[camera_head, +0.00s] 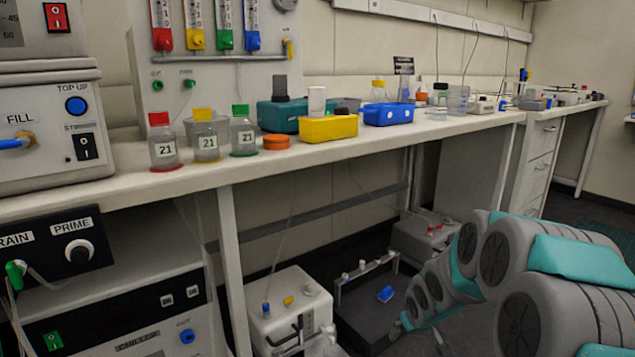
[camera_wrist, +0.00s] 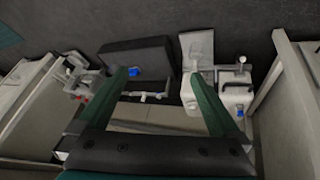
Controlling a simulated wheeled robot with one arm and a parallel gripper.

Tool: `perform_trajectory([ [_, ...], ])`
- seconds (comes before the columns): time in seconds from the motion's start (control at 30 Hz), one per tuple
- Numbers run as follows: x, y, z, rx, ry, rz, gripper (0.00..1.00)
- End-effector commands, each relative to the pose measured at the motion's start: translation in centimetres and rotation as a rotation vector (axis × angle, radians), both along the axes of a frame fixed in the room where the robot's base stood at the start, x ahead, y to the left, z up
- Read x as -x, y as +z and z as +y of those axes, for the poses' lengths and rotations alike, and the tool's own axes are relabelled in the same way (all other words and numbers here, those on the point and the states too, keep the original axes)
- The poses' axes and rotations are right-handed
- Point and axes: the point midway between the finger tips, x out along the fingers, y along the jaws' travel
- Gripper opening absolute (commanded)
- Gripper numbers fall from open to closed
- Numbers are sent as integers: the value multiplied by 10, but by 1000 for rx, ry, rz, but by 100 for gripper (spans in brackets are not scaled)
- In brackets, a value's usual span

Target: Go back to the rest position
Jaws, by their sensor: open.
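My gripper (camera_wrist: 160,75) shows in the wrist view with its two green fingers spread wide apart and nothing between them. It hangs over the floor-level equipment below the bench. In the head view my grey and teal arm reaches in from the right, low in front of the bench; the gripper's jaws cannot be made out clearly there. A dark tray-like unit (camera_head: 372,322) with a blue part stands on the floor near the arm's far end. It also shows beyond the fingers in the wrist view (camera_wrist: 150,53).
The benchtop (camera_head: 370,147) carries capped bottles labelled 21, a yellow block (camera_head: 328,128) and a blue block (camera_head: 388,114). Control units (camera_head: 50,130) fill the left side.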

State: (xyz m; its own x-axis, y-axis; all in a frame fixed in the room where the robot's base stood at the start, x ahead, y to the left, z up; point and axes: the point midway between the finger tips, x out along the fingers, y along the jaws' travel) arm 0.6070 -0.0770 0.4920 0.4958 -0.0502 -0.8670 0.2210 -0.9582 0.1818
Motion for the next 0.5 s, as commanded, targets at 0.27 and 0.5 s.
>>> perform_trajectory([
  [0.27,110,43,13,10,-104,187,100],
  [0.5,216,69,30,-8,-185,355,100],
])
